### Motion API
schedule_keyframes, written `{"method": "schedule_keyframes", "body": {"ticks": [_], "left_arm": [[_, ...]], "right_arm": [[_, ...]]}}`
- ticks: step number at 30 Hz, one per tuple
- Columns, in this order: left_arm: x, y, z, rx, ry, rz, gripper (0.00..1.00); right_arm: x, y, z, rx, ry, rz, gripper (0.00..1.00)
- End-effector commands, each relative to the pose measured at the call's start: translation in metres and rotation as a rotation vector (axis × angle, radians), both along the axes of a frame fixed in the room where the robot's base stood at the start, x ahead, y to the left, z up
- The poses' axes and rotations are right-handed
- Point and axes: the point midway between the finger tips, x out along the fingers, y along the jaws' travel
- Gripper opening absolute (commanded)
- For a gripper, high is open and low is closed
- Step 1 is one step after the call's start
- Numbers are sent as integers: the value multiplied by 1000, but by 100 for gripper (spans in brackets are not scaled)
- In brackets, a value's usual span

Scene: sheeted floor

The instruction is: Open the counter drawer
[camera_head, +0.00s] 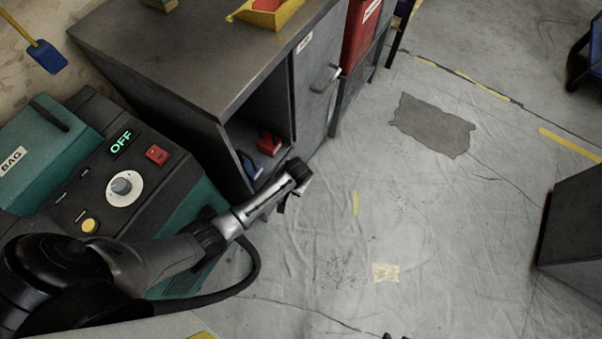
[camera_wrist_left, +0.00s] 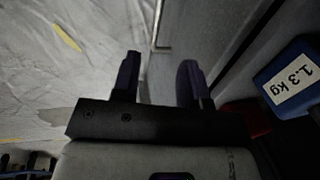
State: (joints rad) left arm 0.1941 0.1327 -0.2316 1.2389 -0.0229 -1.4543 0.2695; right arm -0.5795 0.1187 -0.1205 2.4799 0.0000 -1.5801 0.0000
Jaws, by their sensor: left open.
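The grey counter (camera_head: 165,50) stands at the upper middle of the head view. Its right front is a grey panel (camera_head: 312,105) with a bar handle (camera_head: 325,78) and a small label near the top; the panel looks shut. My left gripper (camera_head: 300,185) is in front of the counter's open compartment, below and apart from the handle in the picture. In the left wrist view my left gripper (camera_wrist_left: 158,78) is open and empty. A thin metal bar, seemingly the handle (camera_wrist_left: 159,28), shows beyond the gap between its fingers.
The open compartment holds a red weight (camera_head: 269,143) and a blue weight (camera_head: 249,166), labelled 1.3 kg in the wrist view (camera_wrist_left: 292,78). A yellow bin (camera_head: 268,12) is on the counter. A teal machine (camera_head: 115,175) stands left. Floor to the right is mostly clear.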

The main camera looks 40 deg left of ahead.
Motion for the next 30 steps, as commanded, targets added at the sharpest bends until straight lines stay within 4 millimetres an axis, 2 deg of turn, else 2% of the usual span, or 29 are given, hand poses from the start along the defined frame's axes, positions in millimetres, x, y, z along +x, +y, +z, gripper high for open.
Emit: {"method": "schedule_keyframes", "body": {"ticks": [5, 18, 24, 30], "left_arm": [[2, 5, -21, -6, 0, 8, 40], [1, 20, -100, -4, 0, 6, 40], [1, 25, -121, -5, -2, 6, 40], [0, 27, -132, -5, -1, 5, 40]], "right_arm": [[0, 1, -15, 4, 0, -3, 43], [0, 0, -72, 2, 0, -2, 43], [0, -2, -88, -6, 0, 3, 43], [0, -2, -96, -8, 0, 5, 43]]}}
